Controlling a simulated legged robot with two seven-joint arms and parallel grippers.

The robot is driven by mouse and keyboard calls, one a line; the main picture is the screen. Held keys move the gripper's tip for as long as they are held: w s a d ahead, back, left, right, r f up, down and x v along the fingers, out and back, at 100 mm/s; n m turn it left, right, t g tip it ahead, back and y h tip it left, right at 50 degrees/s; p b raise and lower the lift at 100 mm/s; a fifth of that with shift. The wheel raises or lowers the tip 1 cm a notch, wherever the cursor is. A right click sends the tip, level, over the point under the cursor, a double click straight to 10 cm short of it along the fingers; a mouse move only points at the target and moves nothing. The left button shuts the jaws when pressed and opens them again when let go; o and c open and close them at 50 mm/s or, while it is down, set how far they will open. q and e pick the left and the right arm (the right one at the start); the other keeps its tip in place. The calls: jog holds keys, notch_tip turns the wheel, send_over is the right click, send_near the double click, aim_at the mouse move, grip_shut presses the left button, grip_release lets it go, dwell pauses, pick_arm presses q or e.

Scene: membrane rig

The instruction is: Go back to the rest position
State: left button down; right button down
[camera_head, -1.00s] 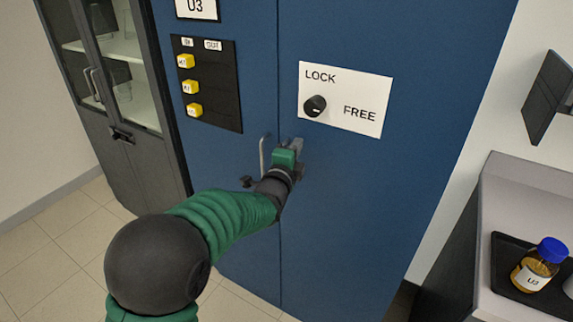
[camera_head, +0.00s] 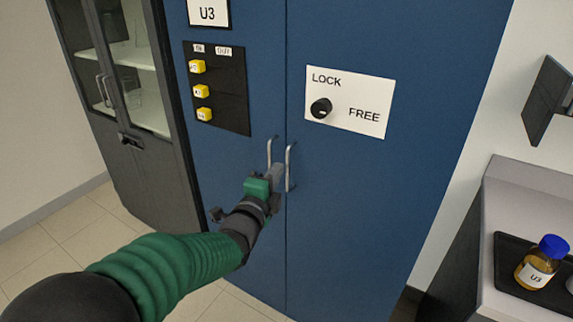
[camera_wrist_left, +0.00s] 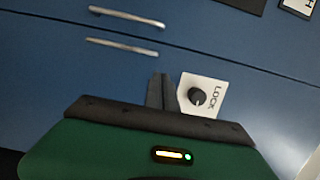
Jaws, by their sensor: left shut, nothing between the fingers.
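My left gripper (camera_head: 277,172) is in front of the blue cabinet (camera_head: 350,210), near its two upright metal door handles. In the left wrist view its fingers (camera_wrist_left: 162,92) are together with nothing between them. The left handle (camera_head: 269,153) and right handle (camera_head: 289,168) also show in the left wrist view, apart from the fingers. Both cabinet doors look closed. The black knob (camera_head: 321,108) sits on the white LOCK/FREE plate (camera_head: 350,118). My right gripper is in neither view.
A black panel with yellow blocks (camera_head: 201,91) is on the left door. A grey glass-fronted cabinet (camera_head: 160,165) stands at left. At right, a counter holds a black tray (camera_head: 505,250) with a blue-capped U3 bottle (camera_head: 538,268). Floor shows at lower left.

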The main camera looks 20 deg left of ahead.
pick_arm(q)
jog(key=s+d+f+n+g+p, duration=0.1)
jog(key=s+f+n+g+p, duration=0.2)
jog(key=s+f+n+g, duration=0.2)
jog(key=s+d+f+n+g+p, duration=0.2)
jog(key=s+f+n+g+p, duration=0.2)
jog(key=s, duration=0.8)
jog(key=s+d+f+n+g+h+p, duration=0.1)
jog(key=s+d+f+n+g+p, duration=0.1)
jog(key=s+f+n+g, duration=0.4)
jog(key=s+f+n+p, duration=0.1)
jog(key=s+f+n, duration=0.1)
jog(key=s, duration=0.1)
jog(key=shift+d+p, duration=0.15)
jog(key=shift+p, duration=0.15)
